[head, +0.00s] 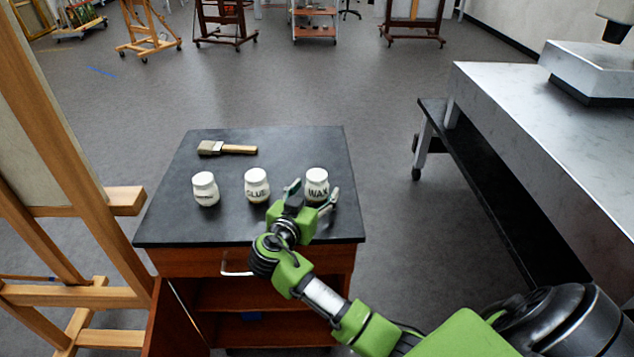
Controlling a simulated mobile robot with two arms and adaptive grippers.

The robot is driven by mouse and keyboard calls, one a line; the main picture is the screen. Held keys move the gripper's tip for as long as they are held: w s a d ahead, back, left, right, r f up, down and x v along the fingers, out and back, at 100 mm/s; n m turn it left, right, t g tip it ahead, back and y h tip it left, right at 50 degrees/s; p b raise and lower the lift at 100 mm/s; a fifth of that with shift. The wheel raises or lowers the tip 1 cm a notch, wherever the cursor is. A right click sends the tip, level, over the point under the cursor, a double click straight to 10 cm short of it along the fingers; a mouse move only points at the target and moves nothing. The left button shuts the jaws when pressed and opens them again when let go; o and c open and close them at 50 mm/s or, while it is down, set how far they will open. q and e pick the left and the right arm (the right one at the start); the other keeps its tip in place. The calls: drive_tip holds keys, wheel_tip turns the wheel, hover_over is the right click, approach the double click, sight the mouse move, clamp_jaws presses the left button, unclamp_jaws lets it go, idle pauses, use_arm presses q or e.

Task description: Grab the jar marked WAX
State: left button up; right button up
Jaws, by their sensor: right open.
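The white jar marked WAX (317,182) stands upright near the right side of the black-topped cabinet (300,145). My right gripper (311,192) is open at the jar's near side. One finger shows to the left of the jar and the other overlaps its lower right front. I cannot tell whether either finger touches it. A white jar marked GLUE (257,184) stands to the left of the gripper. A third white jar (205,188) stands further left, its label too small to read. My left gripper is not in view.
A flat brush (228,148) with a wooden handle lies at the back left of the cabinet top. A wooden easel (75,150) stands close on the left. A metal-topped table (520,110) stands on the right. The back right of the cabinet top is clear.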

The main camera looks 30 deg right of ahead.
drive_tip(key=shift+w+d, duration=0.1)
drive_tip(key=shift+d, duration=0.1)
drive_tip(key=c, duration=1.3)
